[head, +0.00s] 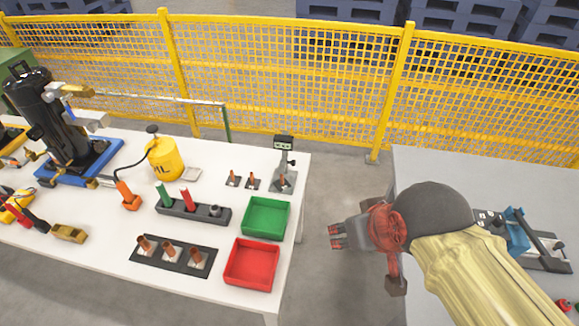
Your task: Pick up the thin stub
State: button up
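Several copper-coloured stubs stand on the white table at the left. Three larger ones, a left stub (145,243), a middle stub (169,250) and a right stub (196,258), stand in a dark rack (181,268) near the front edge. Three smaller stubs, a left one (233,176), a middle one (251,180) and a right one (282,180), stand farther back. I cannot tell for sure which is the thin stub. My gripper (336,236) hangs over the gap right of the table, pointing left, apart from every stub. Its finger opening is too small to judge; nothing shows in it.
A green tray (290,217) and a red tray (275,267) sit along the table's right edge. A grey gauge stand (284,158), a yellow oil can (165,160) and a black holder (222,213) with coloured handles stand nearby. A yellow fence (290,75) runs behind.

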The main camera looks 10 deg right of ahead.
aim_at(281, 183)
jog(key=k+j, duration=0.1)
jog(key=j, duration=0.3)
jog(key=i+j+z, duration=0.2)
jog(key=j, duration=0.45)
jog(key=j+z, duration=0.15)
jog(key=j, duration=0.55)
